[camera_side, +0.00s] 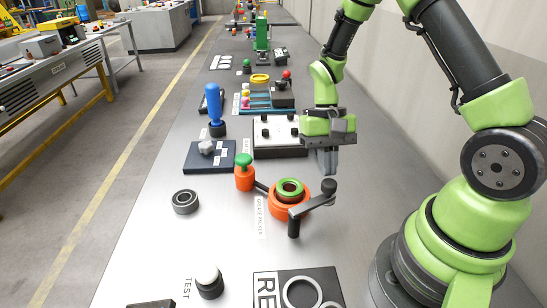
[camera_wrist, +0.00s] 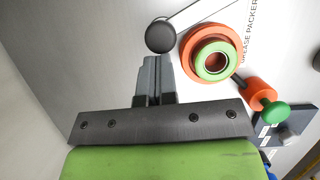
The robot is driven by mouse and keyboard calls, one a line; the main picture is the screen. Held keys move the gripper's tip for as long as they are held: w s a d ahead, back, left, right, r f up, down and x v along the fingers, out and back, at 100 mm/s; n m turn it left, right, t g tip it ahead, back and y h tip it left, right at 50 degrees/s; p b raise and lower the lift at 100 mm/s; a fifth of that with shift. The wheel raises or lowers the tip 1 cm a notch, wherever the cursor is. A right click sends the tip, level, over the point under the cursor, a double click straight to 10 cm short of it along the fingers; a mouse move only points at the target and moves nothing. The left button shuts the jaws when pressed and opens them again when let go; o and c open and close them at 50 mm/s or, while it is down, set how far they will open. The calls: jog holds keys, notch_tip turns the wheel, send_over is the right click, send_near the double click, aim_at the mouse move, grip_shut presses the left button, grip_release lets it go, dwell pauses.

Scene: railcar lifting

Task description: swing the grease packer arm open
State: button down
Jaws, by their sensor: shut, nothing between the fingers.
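The grease packer has an orange round base (camera_side: 284,208) with a green ring (camera_side: 290,187) on top; the green ring also shows in the wrist view (camera_wrist: 209,72). Its grey arm (camera_side: 310,205) lies across the near side of the base, with a black knob (camera_side: 329,186) at its right end and a dark post (camera_side: 293,226) at its left end. The knob is in the wrist view (camera_wrist: 160,36), just ahead of my fingertips. My gripper (camera_side: 328,170) is shut and empty, pointing down beside the knob; whether it touches the knob is unclear. It also shows in the wrist view (camera_wrist: 153,62).
An orange cylinder with a green knob (camera_side: 244,172) joins the base at left. A white panel (camera_side: 279,137) lies behind, a bearing ring (camera_side: 185,201) to the left. A black plate with rings (camera_side: 263,291) and a test button (camera_side: 208,280) are in front. The bench's left front is mostly clear.

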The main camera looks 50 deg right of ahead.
jog(key=shift+s+a+m+t+y, duration=0.25)
jog(key=shift+s+m, duration=0.65)
jog(key=shift+s, duration=0.1)
jog(key=shift+s+a+m+t+y, duration=0.25)
jog(key=shift+s+m, duration=0.65)
jog(key=shift+s, duration=0.1)
jog(key=w+d+r, duration=0.3)
jog(key=d+r, duration=0.3)
jog(key=r, duration=0.3)
jog(key=shift+w+d+r, duration=0.15)
jog(key=shift+w+d, duration=0.05)
jog(key=shift+d, duration=0.2)
